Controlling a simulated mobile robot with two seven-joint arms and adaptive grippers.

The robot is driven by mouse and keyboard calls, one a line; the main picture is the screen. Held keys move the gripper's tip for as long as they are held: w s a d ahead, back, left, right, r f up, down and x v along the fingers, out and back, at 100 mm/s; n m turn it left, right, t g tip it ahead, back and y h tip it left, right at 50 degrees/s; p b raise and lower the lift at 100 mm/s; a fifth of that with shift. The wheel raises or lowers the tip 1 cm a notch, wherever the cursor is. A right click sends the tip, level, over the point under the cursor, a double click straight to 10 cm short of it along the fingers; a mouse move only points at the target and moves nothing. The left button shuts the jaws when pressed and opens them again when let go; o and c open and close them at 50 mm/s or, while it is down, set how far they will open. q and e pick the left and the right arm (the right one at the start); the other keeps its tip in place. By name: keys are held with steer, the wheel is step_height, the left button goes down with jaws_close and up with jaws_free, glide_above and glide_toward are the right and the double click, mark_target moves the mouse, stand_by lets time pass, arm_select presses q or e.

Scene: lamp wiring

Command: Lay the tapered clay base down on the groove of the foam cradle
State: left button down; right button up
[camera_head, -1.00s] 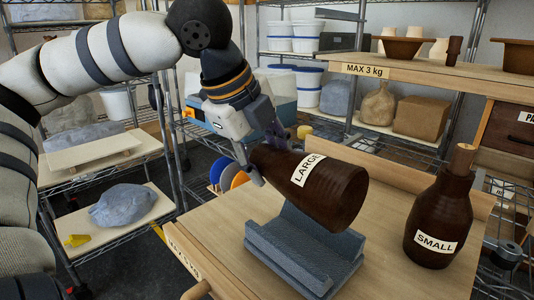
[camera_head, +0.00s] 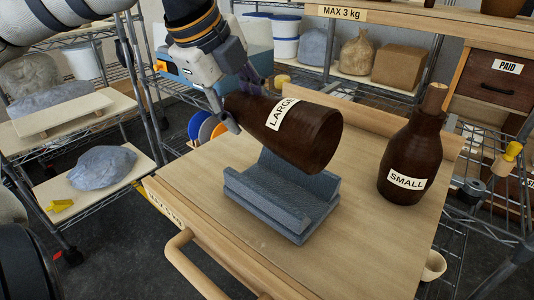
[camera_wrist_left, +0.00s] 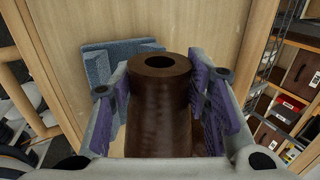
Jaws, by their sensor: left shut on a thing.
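The tapered clay base (camera_head: 312,138) is dark brown with a white LARGE label. It lies on its side in the air above the foam cradle, its wide end to the right and tilted slightly down. My left gripper (camera_head: 236,108) is shut on its narrow end; the purple finger pads (camera_wrist_left: 167,108) press both sides in the left wrist view. The blue-grey foam cradle (camera_head: 262,207) stands on the wooden worktop, its groove partly hidden under the base. In the left wrist view the cradle (camera_wrist_left: 97,68) shows behind the base (camera_wrist_left: 160,95). My right gripper is not in view.
A brown bottle labelled SMALL (camera_head: 404,160) stands upright on the worktop (camera_head: 345,240), right of the cradle. A low wooden ledge (camera_head: 355,110) runs along the back. The front worktop is clear. Shelves stand behind and left.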

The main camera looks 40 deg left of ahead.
arm_select(q)
steer(key=shift+f, duration=3.5)
steer(key=c, duration=0.8)
jaws_free()
steer(key=shift+f, duration=0.2)
steer(key=shift+r, duration=0.15)
steer(key=shift+r, duration=5)
